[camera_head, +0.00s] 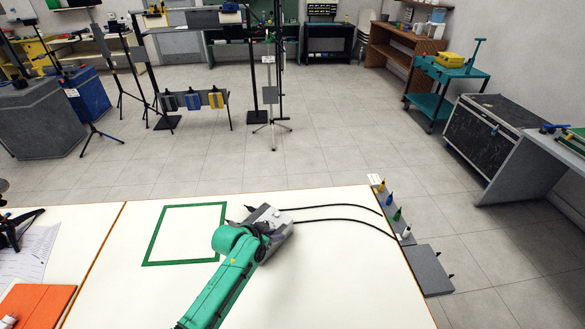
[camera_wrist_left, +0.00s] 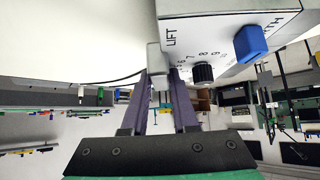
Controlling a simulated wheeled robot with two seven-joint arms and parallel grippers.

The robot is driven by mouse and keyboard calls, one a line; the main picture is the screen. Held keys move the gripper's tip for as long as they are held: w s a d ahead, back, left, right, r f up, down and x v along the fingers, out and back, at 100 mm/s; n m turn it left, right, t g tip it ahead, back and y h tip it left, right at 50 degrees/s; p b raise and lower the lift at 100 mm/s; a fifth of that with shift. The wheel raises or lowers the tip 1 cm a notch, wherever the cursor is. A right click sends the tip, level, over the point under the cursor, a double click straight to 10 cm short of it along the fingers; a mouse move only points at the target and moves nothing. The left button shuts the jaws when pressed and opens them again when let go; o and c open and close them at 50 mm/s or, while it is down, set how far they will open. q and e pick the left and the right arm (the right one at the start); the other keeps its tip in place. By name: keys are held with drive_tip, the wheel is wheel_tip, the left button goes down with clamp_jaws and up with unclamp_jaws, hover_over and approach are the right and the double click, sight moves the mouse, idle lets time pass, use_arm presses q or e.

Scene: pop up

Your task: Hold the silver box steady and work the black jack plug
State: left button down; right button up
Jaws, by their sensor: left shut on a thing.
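The silver box (camera_head: 272,215) sits on the white table beside the green square outline. My left gripper (camera_head: 262,234) reaches it from the front; the arm hides part of the box. In the left wrist view the silver box (camera_wrist_left: 200,40) fills the upper right, with a blue switch, a black knob and printed lettering. The left gripper's fingers (camera_wrist_left: 161,78) are closed at the box's edge and appear to grip it. Two black cables (camera_head: 330,207) run from the box's right side. I cannot make out the black jack plug itself. My right gripper is not in view.
The green outline (camera_head: 150,248) encloses bare table. Small coloured plugs (camera_head: 388,200) line a grey strip on the table's right edge, above a grey panel (camera_head: 428,269). An orange folder (camera_head: 37,306) and papers lie at left. The table's front right is clear.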

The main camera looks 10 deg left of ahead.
use_arm(q)
drive_tip(key=shift+s+f, duration=0.15)
drive_tip(key=shift+f, duration=0.05)
drive_tip(key=c, duration=0.6)
unclamp_jaws()
drive_tip(key=shift+r, duration=0.1)
